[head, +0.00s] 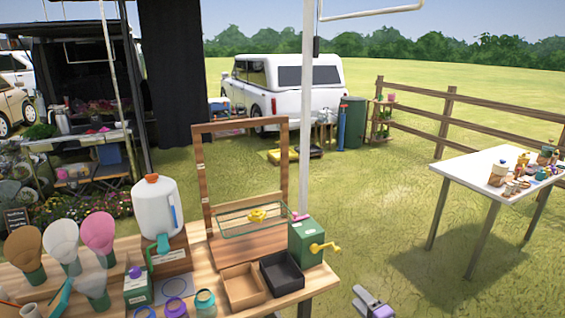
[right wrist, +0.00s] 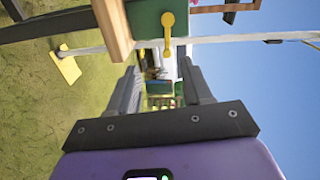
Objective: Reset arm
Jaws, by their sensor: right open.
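My right gripper (head: 362,295) shows at the bottom of the head view, over the grass just right of the wooden table's right end. In the right wrist view the right gripper (right wrist: 160,88) is open, with its two dark fingers apart. Nothing is held between them; the distant background shows through the gap. My left gripper is not in view.
The wooden table (head: 292,294) holds a green box with a yellow crank (head: 306,243), a black tray (head: 281,274), a wooden tray (head: 243,287) and a white dispenser (head: 157,212). A white table (head: 478,170) stands at right. Grass between the tables is clear.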

